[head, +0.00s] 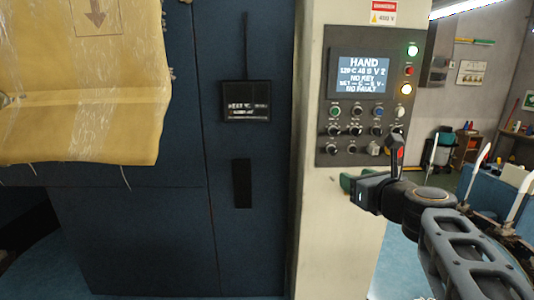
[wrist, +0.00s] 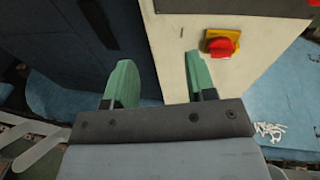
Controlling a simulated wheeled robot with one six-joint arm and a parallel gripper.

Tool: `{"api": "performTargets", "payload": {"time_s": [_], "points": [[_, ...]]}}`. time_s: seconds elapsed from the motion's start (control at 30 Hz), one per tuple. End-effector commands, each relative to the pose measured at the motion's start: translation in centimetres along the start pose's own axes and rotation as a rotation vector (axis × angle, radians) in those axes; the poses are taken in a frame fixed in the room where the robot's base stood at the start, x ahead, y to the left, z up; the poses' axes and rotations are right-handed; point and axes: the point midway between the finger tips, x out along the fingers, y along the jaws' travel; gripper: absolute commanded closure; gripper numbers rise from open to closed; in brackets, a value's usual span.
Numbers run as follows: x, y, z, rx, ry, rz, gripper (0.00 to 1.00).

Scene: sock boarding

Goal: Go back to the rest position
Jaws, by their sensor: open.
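My gripper (head: 346,183) is in front of the lower part of a cream control column (head: 315,230), below its control panel. In the wrist view my gripper (wrist: 162,78) has its two green fingers apart with nothing between them. Past the fingers lie the column's cream face and a dark blue cabinet side. A red rotary knob on a yellow plate (wrist: 221,43) is just right of the right finger's tip in the picture, apart from it as far as I can tell.
Blue cabinet doors (head: 130,235) stand left, with a yellow wrapped cover (head: 85,125) in front. White scraps (wrist: 268,130) lie on the blue floor at right.

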Motion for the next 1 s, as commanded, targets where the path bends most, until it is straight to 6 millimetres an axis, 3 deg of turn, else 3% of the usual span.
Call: {"api": "performTargets", "payload": {"time_s": [0.03,0.1,0.2,0.3,0.4,0.5,0.7,1.0], "points": [[-0.1,2.5,-2.1,-0.228,0.072,0.075,0.49],[-0.7,5.4,-5.5,-0.59,0.167,0.203,0.49],[-2.2,8.6,-10.5,-1.101,0.26,0.425,0.49],[-4.4,10.4,-15.1,-1.566,0.301,0.673,0.49],[-6.6,11.0,-18.7,-1.95,0.298,0.918,0.49],[-8.4,10.9,-21.1,-2.226,0.272,1.126,0.49],[-10.3,10.3,-23.3,-2.513,0.215,1.386,0.49],[-10.7,10.0,-23.9,-2.585,0.195,1.459,0.49]]}}
